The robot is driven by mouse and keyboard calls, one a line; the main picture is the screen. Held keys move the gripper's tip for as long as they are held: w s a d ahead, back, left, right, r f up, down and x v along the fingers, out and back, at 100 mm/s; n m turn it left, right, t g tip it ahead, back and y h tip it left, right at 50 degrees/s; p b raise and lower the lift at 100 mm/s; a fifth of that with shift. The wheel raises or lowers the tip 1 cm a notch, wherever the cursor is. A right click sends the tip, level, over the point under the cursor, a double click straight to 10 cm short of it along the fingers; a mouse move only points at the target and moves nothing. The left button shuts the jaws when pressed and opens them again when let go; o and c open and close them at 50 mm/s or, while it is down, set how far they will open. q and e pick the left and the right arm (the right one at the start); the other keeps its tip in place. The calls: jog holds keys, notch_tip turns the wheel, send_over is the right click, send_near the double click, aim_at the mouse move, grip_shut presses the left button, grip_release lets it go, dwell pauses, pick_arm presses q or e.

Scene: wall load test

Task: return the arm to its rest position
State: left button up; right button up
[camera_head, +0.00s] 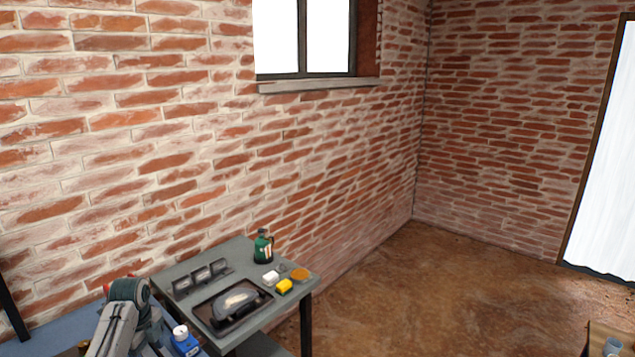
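A grey and dark-green jointed part (122,312), which looks like a link of my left arm, shows at the lower left, over the left end of the bench. No gripper fingers can be made out on it. My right arm and its gripper are outside the view.
A grey workbench (262,318) stands against the brick wall. It bears a black tray (212,322) with a grey object, a dark rack (200,277), a green bottle (263,246), a yellow block (284,286), a white block (270,277) and an orange disc (300,274). Open floor (440,290) lies right.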

pick_arm(q)
jog(key=s+d+f+n+t, duration=0.1)
jog(key=s+d+f+n, duration=0.35)
jog(key=s, duration=0.45)
jog(key=s+d+f+n, duration=0.4)
jog(key=s+d+f, duration=0.15)
jog(key=s, duration=0.45)
jog(key=s+d+r+n+t, duration=0.1)
jog(key=s+d+r+n, duration=0.1)
jog(key=s+n, duration=0.35)
jog(key=s+d+r+n+t, duration=0.1)
jog(key=s+r+n, duration=0.1)
jog(key=s, duration=0.7)
jog(key=s+d+r+n, duration=0.2)
jog(key=s+r+n, duration=0.1)
jog(key=s, duration=0.4)
notch_tip(320, 180, down, 36)
jog(key=a+g+b, duration=0.1)
jog(key=a+b, duration=0.2)
jog(key=b, duration=0.1)
jog(key=s+f+g+b, duration=0.1)
jog(key=s+f+b, duration=0.2)
jog(key=s+f, duration=1.5)
notch_tip(320, 180, down, 4)
jog(key=shift+s+a+r+n+y+b, duration=0.1)
jog(key=shift+s+a+n+y+b, duration=0.25)
jog(key=shift+a, duration=0.1)
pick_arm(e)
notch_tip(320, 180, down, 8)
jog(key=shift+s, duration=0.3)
